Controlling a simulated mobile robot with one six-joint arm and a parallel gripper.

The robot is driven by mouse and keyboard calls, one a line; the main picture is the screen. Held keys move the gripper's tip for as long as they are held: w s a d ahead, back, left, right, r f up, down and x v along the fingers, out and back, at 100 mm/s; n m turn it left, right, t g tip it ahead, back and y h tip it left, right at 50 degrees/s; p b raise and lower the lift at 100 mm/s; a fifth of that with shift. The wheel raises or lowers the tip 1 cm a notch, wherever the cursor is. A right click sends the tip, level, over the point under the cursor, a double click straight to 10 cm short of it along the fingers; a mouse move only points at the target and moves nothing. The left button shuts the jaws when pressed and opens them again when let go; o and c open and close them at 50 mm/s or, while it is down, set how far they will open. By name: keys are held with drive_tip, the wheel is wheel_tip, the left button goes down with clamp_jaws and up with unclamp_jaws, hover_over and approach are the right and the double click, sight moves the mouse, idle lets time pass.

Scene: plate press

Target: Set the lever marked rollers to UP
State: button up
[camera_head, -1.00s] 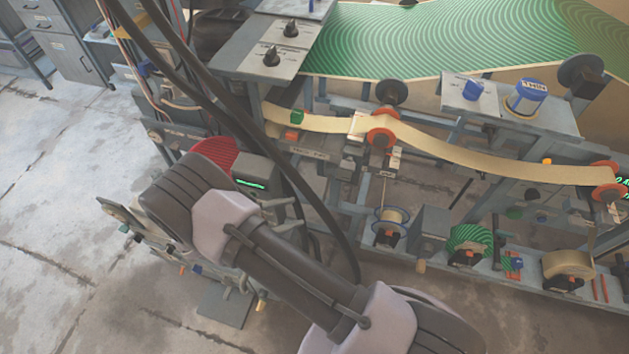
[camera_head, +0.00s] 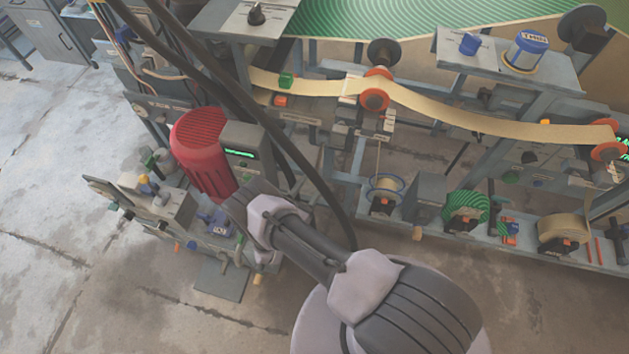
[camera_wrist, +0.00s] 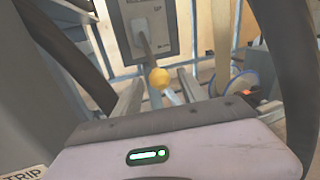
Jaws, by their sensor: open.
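In the wrist view, a lever with a round yellow knob (camera_wrist: 159,78) comes out of a white mount on a grey panel (camera_wrist: 165,15). The lever slopes down and toward me. The panel's marking is too small to read, so I cannot tell whether it says rollers. My gripper (camera_wrist: 160,88) is open, its two grey fingers on either side of the knob in the picture. I cannot tell whether the knob is between them in depth or beyond them. No contact shows. In the head view my arm hides the gripper and this lever.
In the head view a red ribbed motor (camera_head: 203,150) and a grey box with a green display (camera_head: 243,150) stand close to my arm. Dark cables hang across the machine. A tan web (camera_head: 480,116) runs over red-flanged rollers. A TRIP label (camera_wrist: 24,173) shows in the wrist view.

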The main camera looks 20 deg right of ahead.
drive_tip(key=shift+x, duration=1.1)
clamp_jaws()
idle(0.6)
